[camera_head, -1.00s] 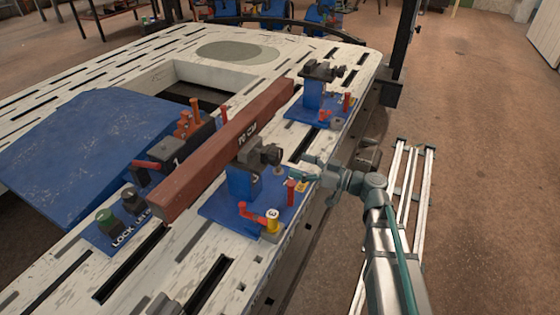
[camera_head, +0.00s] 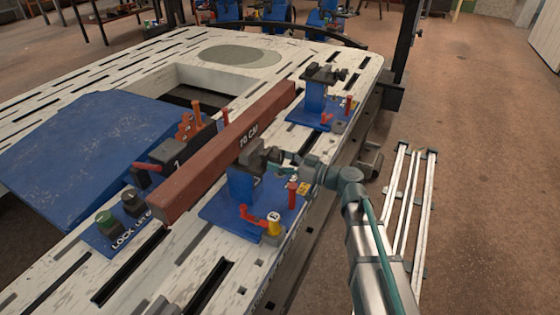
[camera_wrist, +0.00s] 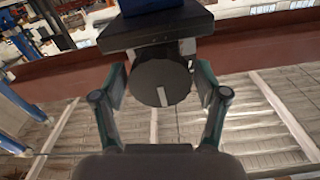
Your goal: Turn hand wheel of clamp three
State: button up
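Clamp three (camera_head: 242,185) is a blue block with a dark grey head, on a blue plate beside a red-brown beam. Its hand wheel (camera_wrist: 160,83) is a dark round disc with a white mark, facing the wrist camera. In the head view the wheel is largely hidden by my gripper (camera_head: 285,165). In the wrist view my gripper (camera_wrist: 159,85) has one finger on each side of the wheel, with narrow gaps showing at both sides. The fingers are apart and do not visibly press on the wheel.
The beam (camera_head: 225,150) runs behind the clamp. A red lever (camera_head: 252,214), a yellow cylinder (camera_head: 273,222) and a red post (camera_head: 292,190) stand on the plate near my gripper. Another blue clamp (camera_head: 315,95) stands farther back.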

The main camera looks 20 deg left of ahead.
jog(key=c, duration=0.7)
